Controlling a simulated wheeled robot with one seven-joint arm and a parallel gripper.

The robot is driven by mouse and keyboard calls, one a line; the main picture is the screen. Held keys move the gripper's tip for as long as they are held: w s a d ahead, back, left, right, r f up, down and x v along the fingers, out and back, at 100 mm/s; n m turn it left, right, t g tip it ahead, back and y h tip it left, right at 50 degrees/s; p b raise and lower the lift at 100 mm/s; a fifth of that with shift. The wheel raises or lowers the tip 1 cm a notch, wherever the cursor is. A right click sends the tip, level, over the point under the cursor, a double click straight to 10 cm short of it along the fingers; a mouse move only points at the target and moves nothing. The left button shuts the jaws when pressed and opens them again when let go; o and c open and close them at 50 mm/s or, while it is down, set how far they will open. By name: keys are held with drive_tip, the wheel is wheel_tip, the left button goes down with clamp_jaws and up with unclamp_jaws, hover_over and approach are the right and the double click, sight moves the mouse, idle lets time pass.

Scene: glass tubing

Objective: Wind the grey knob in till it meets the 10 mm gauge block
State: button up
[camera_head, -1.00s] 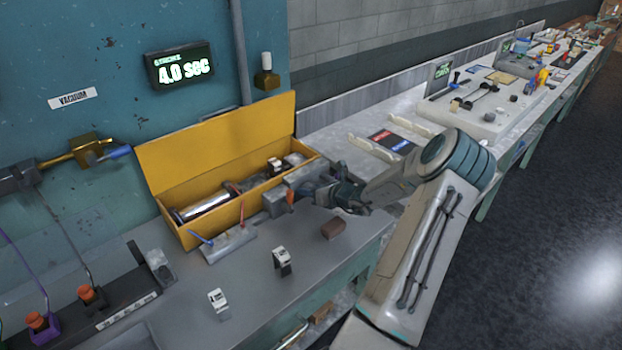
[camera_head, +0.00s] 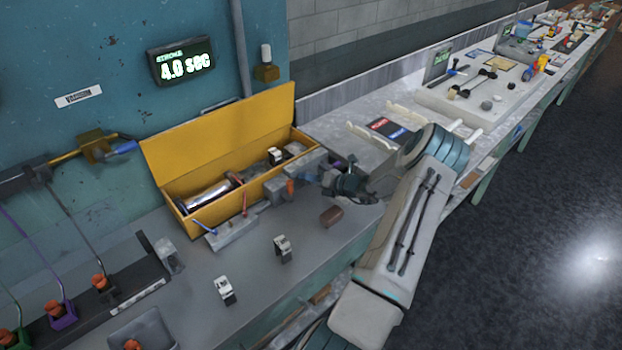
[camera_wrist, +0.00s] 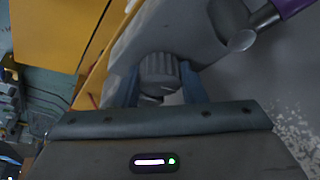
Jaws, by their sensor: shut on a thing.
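The grey ribbed knob (camera_wrist: 160,72) is in the middle of the wrist view, on the side of a grey block-like body (camera_wrist: 175,28). My gripper (camera_wrist: 161,88) is shut on the knob, with one blue-grey finger on each side of it.
An open yellow box (camera_head: 176,205) holds a shiny cylinder. A brown block (camera_head: 331,216) and two small white-topped pieces (camera_head: 283,248) stand on the grey bench (camera_head: 240,270). A purple part (camera_wrist: 293,7) lies near the knob's upper right.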

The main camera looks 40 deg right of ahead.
idle(0.3)
drive_tip(key=o, duration=1)
drive_tip(key=shift+d, duration=0.1)
drive_tip(key=shift+s+d+r, duration=0.1)
drive_tip(key=shift+s+d, duration=0.1)
drive_tip(key=shift+s, duration=0.35)
drive_tip(key=b+v, duration=0.3)
drive_tip(key=v, duration=0.9)
drive_tip(key=shift+s+d+r, duration=0.1)
drive_tip(key=shift+s+r, duration=0.1)
drive_tip(key=shift+s, duration=0.1)
